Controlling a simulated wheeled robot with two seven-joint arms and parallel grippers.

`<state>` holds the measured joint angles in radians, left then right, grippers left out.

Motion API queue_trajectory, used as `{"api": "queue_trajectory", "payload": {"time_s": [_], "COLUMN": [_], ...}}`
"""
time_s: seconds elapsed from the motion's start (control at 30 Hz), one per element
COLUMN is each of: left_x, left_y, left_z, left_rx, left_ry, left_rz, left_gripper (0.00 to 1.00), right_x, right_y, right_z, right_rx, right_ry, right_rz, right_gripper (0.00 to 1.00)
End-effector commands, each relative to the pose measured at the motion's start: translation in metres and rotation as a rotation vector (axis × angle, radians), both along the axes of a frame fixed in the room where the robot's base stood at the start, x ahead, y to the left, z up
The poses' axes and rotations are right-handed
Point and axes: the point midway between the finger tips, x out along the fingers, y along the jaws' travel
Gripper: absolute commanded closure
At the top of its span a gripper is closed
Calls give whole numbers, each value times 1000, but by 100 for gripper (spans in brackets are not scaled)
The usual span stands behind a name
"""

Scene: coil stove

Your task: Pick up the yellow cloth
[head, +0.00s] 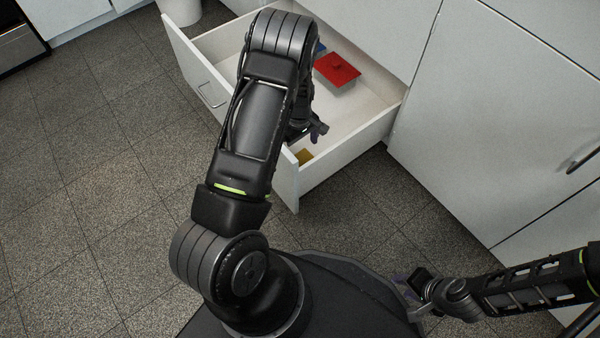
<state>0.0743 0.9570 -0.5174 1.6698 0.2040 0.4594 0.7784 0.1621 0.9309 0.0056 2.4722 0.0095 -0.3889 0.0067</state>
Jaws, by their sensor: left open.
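A small patch of yellow, the yellow cloth (304,156), shows on the floor of the open drawer (345,158), in its near corner by the front panel. The rest of it is hidden behind the drawer front and my arm. My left gripper (316,133) is open and reaches down into the drawer, just above the cloth in the picture. I cannot see whether it touches the cloth. My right gripper (408,290) is off at the lower right, outside the drawer and away from the cloth. Its jaw opening is too small to judge.
A box with a red lid (338,68) sits further back in the drawer, with a bit of blue (320,48) beside it. White cabinet doors (490,110) stand to the right. The tiled floor (90,200) at left is clear. A white bin (180,10) stands behind.

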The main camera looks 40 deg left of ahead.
Motion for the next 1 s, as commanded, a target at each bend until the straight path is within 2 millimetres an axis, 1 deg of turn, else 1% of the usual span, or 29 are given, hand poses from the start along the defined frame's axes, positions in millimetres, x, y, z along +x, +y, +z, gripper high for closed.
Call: {"api": "queue_trajectory", "payload": {"time_s": [0.03,0.37,0.6,0.9,1.0], "left_x": [1,0,0,1,0], "left_y": [0,0,0,0,-1], "left_z": [-4,-3,-27,-28,-33], "left_rx": [1,0,0,1,0], "left_ry": [-1,0,0,-1,0], "left_rz": [0,0,0,0,0], "left_gripper": [0,0,0,0,0], "right_x": [1,1,2,3,3], "right_y": [0,0,0,0,0], "right_z": [-4,-2,-15,-14,-18], "right_rx": [0,-1,-1,-1,-2], "right_ry": [-2,-3,-6,-7,-8], "right_rz": [-2,-1,-2,-3,-3], "right_gripper": [64,64,64,64,64]}}
